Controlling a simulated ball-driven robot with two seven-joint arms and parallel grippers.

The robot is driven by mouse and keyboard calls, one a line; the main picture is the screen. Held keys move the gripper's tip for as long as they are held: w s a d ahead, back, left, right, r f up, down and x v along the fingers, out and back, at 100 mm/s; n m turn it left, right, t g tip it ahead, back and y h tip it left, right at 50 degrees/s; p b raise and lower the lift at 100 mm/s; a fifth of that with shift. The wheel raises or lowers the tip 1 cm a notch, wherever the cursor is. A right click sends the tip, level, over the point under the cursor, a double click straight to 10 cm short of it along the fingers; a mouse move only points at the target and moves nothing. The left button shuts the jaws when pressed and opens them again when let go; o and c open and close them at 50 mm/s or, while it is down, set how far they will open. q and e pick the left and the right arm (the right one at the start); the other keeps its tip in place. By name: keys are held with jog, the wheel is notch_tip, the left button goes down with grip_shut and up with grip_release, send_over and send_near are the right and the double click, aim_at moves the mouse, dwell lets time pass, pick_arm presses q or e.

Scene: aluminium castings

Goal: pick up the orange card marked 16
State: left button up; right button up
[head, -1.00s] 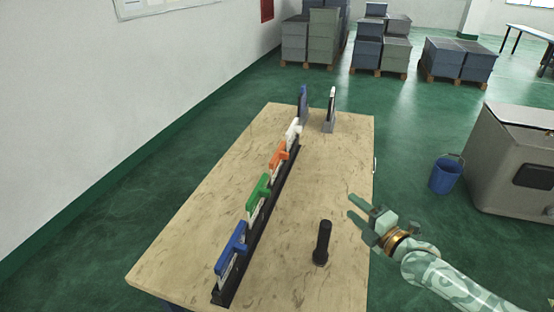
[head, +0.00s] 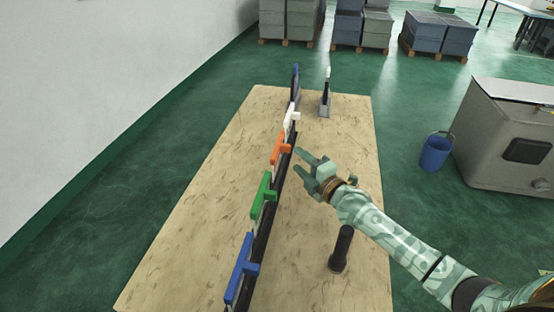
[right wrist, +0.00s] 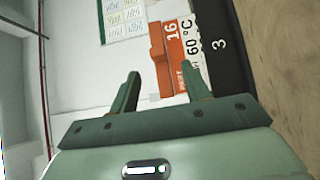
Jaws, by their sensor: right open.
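The orange card marked 16 (head: 278,150) stands in a slot of the long black rack (head: 262,238), between the green card (head: 262,190) and the white card (head: 290,118). In the right wrist view the orange card (right wrist: 171,55) shows its number 16, beside a white strip reading 60 °C. My right gripper (head: 301,160) is open and empty, just right of the orange card and apart from it. In the right wrist view its two fingers (right wrist: 163,92) point toward the card. My left gripper is not in view.
A blue card (head: 241,270) stands at the near end of the rack. A black upright object (head: 341,248) stands on the wooden table (head: 190,250) at right. Two upright holders, including one on the right (head: 325,95), stand at the table's far end.

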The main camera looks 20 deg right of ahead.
aim_at(285, 150)
jog(key=shift+w+a, duration=0.15)
jog(key=shift+w, duration=0.5)
jog(key=w+b, duration=0.1)
jog(key=w, duration=0.1)
jog(key=w+a, duration=0.1)
jog(key=shift+w+f+b, duration=0.1)
jog(key=shift+w+b, duration=0.25)
jog(key=shift+w, duration=0.5)
jog(key=shift+s+r, duration=0.1)
jog(key=shift+r, duration=0.1)
jog(key=shift+c, duration=0.6)
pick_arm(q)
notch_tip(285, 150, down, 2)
pick_arm(e)
grip_shut()
